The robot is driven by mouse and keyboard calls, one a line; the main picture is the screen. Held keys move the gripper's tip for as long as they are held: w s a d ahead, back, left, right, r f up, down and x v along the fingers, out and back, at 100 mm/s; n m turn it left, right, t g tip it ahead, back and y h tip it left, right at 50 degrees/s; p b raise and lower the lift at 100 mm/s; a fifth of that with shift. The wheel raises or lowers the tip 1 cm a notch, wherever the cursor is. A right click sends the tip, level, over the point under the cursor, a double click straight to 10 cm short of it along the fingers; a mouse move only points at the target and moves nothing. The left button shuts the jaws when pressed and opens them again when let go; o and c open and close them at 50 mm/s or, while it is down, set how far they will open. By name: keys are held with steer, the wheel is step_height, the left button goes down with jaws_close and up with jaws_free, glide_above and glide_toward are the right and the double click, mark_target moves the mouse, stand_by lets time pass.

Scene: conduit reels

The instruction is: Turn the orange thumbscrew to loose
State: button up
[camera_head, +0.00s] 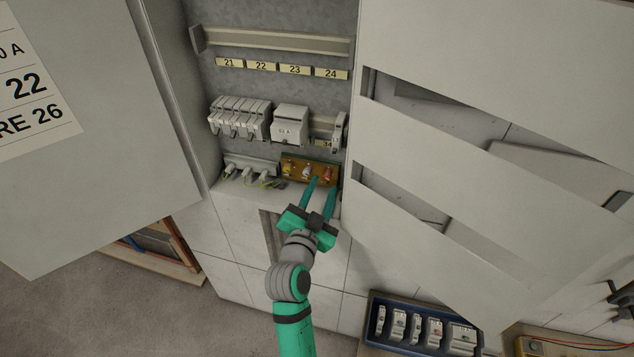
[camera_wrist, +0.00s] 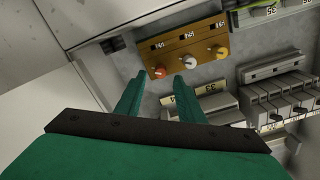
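The orange thumbscrew (camera_wrist: 158,72) sits at the left end of a row of three on a brown block (camera_wrist: 183,41) in the wrist view. A white thumbscrew (camera_wrist: 190,62) and a yellow one (camera_wrist: 220,52) are beside it. In the head view the block (camera_head: 310,164) is low in the cabinet, with the orange thumbscrew (camera_head: 326,173) at its right end. My gripper (camera_head: 321,185) is open and empty, pointing at the block. In the wrist view the orange thumbscrew shows just beyond the gap between my fingers (camera_wrist: 157,90). Contact cannot be told.
Cable glands (camera_head: 247,169) stand left of the block. Grey modules (camera_head: 240,117) sit on a rail above. Open cabinet doors flank the opening, the right one (camera_head: 480,170) close to my gripper. A blue tray (camera_head: 370,310) of modules is below at right.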

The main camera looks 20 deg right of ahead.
mark_target(326, 177)
steer(key=shift+x, duration=1.2)
steer(key=shift+w+d, duration=0.15)
steer(key=shift+w, duration=0.25)
